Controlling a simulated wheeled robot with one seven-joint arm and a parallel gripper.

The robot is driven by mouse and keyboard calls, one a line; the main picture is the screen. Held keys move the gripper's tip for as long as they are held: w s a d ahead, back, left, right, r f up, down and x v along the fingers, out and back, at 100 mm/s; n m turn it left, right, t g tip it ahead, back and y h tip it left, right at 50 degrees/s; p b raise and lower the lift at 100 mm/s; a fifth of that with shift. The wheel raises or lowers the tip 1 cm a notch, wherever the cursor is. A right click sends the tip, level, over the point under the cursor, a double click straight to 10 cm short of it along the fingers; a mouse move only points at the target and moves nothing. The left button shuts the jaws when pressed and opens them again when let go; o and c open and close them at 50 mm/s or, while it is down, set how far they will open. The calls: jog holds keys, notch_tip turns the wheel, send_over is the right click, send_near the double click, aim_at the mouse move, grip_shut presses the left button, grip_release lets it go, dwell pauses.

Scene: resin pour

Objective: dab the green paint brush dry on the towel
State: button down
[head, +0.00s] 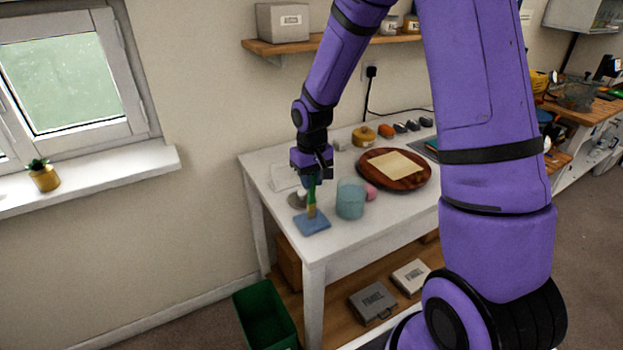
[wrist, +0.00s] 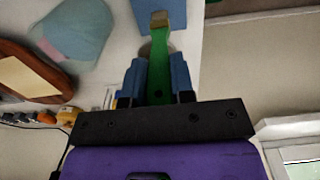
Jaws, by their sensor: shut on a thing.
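The green paint brush (head: 312,198) is held upright, bristles down, above or on the folded blue towel (head: 312,224) near the table's front left corner. My gripper (head: 313,178) is shut on its handle. In the wrist view the brush (wrist: 160,60) runs out from between the blue fingers (wrist: 158,82), and its pale bristle end lies over the blue towel (wrist: 172,8). The bristle tip looks at or very near the towel; I cannot tell whether it touches.
A round brown wooden board (head: 412,185) bearing a pale sheet lies farther right. A green bin (head: 264,315) stands on the floor below the table's left end.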

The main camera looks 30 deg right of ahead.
jog(key=shift+f, duration=0.55)
dwell(1.6)
jog(key=shift+r, duration=0.1)
